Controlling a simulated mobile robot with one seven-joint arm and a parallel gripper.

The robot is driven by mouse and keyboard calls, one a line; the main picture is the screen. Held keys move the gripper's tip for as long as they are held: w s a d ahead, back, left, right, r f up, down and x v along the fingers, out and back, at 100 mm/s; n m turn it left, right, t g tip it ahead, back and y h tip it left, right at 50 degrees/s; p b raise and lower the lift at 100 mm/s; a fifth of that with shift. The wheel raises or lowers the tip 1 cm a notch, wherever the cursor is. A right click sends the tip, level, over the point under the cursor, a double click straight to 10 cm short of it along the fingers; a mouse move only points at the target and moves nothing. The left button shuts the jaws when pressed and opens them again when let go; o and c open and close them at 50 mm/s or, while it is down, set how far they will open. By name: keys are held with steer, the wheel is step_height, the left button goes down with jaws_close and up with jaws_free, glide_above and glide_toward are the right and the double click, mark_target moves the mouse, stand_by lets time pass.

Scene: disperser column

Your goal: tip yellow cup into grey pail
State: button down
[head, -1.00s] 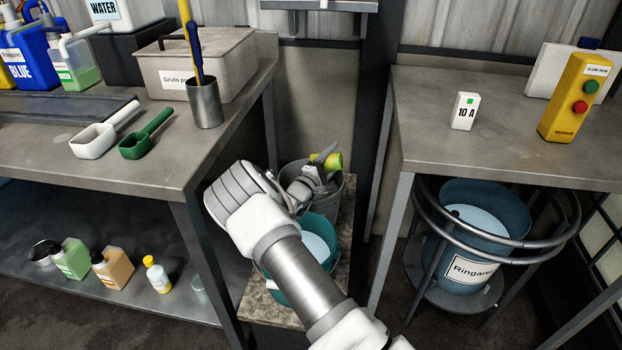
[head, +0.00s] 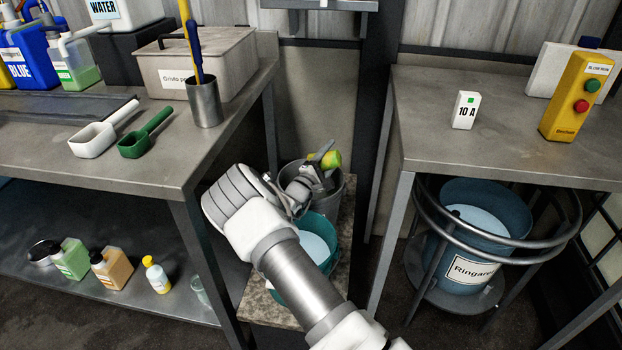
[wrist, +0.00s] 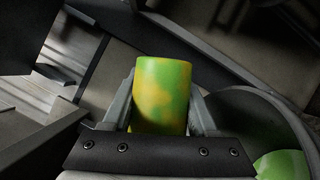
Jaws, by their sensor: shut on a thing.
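The yellow cup (wrist: 160,95) has green patches and sits between the two fingers of my gripper (wrist: 163,108) in the wrist view. My gripper is shut on it. In the head view, the cup (head: 331,160) shows small at the end of my gripper (head: 322,164), partly hidden by it, at the far side of the grey pail (head: 346,198). The pail stands behind my wrist, which hides part of it. In the wrist view the pail (wrist: 262,112) opens to the right of the cup, with a light green surface inside. I cannot tell what the cup holds.
A teal bucket (head: 328,226) with pale contents stands in front of the pail, partly under my arm. The left bench (head: 165,170) and right table (head: 420,120) flank this gap. A blue Ringarea-labelled bucket (head: 510,230) stands in a ring stand at right.

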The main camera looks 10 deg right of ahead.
steer(key=shift+w+a+r+n+t, duration=0.1)
steer(key=shift+a+r+n+t, duration=0.2)
steer(key=shift+n, duration=0.5)
stand_by(0.9)
